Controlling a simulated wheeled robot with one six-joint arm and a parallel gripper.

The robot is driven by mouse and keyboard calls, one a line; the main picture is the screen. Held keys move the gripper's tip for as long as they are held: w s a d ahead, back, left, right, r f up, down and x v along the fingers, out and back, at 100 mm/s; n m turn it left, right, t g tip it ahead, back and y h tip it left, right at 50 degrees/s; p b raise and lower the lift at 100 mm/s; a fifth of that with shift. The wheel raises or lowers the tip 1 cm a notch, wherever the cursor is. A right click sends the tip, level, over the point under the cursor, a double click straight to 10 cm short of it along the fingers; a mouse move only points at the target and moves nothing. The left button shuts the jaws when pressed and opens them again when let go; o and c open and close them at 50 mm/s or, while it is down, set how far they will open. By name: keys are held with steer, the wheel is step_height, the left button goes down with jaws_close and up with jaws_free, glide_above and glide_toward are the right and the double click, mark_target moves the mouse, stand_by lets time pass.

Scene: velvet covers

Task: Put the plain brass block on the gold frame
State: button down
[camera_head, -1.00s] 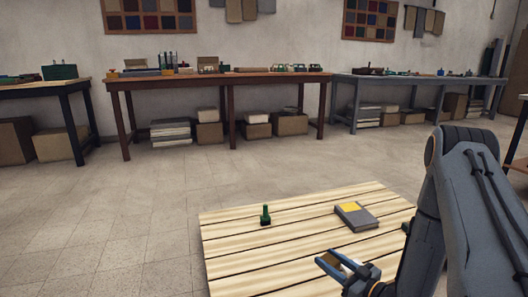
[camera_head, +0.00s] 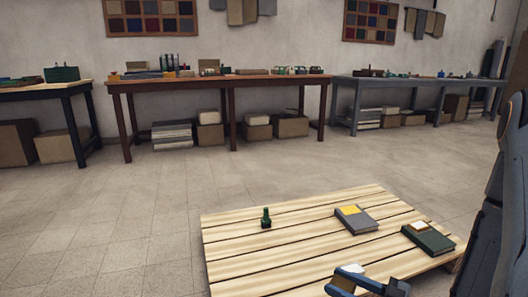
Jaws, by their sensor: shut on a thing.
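My gripper (camera_head: 362,280) is at the bottom of the view, low over the front of the slatted wooden pallet (camera_head: 260,258). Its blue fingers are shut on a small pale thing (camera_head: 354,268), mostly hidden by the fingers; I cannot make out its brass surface. A dark green book-like cover (camera_head: 432,242) lies at the pallet's right edge, with a pale patch edged in gold, which looks like the gold frame (camera_head: 413,229). A grey cover (camera_head: 358,222) with a solid yellow patch (camera_head: 350,210) lies to its left. Both are beyond my gripper and apart from it.
A small dark green bottle-shaped thing (camera_head: 266,218) stands upright on the pallet's left part. Bare slats lie between it and the grey cover. Open tiled floor (camera_head: 130,230) surrounds the pallet. Workbenches (camera_head: 220,80) with boxes beneath line the far wall.

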steer(key=w+r+m+t+h+p, duration=0.3)
steer(key=r+p, duration=0.4)
steer(key=p, duration=0.2)
steer(key=w+r+m+t+h+p, duration=0.2)
steer(key=w+r+h+p, duration=0.15)
steer(key=r+p, duration=0.45)
step_height(320, 180, up, 14)
steer(key=s+m+t+h+p, duration=0.2)
steer(key=m+h+p, duration=0.3)
steer(key=p, duration=1.4)
steer(key=shift+f+m+h+p, duration=0.15)
steer(key=shift+m+h+p, duration=0.15)
steer(key=shift+h, duration=0.85)
